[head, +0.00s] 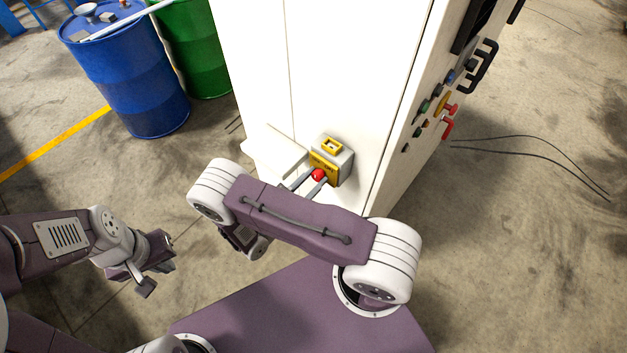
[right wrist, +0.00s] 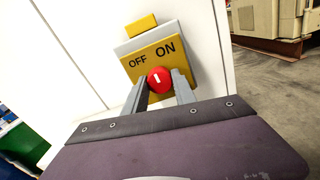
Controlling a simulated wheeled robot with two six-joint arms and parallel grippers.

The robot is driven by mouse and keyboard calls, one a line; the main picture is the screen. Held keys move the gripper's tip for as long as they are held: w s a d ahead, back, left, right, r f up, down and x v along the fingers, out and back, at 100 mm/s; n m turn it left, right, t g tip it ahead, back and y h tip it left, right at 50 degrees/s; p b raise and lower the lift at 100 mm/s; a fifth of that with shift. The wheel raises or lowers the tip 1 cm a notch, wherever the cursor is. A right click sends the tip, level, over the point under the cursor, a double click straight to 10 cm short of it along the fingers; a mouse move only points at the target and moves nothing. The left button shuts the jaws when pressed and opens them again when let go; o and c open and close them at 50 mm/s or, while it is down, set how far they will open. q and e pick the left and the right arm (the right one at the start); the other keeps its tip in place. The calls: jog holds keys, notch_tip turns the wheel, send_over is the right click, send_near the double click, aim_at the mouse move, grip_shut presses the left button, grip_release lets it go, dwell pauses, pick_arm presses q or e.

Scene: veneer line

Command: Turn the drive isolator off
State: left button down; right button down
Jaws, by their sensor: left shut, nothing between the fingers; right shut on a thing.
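The drive isolator is a grey box with a yellow plate (right wrist: 150,58) on a white cabinet, lettered OFF on the left and ON on the right. It also shows in the head view (head: 345,160). Its round red knob (right wrist: 160,80) carries a short white mark, which stands about upright in the right wrist picture. My right gripper (head: 316,178) is shut on the knob, one grey finger on each side. The knob's lower part is hard to make out. My left gripper (head: 160,266) is shut and empty, low at the left, away from the cabinet.
The white cabinet (head: 320,60) has buttons and black handles on its right side. A blue drum (head: 130,80) and a green drum (head: 198,50) stand at the upper left. Black cables (head: 530,140) lie on the floor at the right. The floor there is otherwise mostly open.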

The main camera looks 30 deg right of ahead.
jog(key=n, duration=0.4)
jog(key=shift+r+n+b, duration=0.2)
jog(key=shift+n+b, duration=0.1)
jog(key=shift+b, duration=0.05)
jog(key=shift+n, duration=1.9)
jog(key=c, duration=1.3)
grip_release()
jog(key=shift+o, duration=1.4)
jog(key=shift+f, duration=0.1)
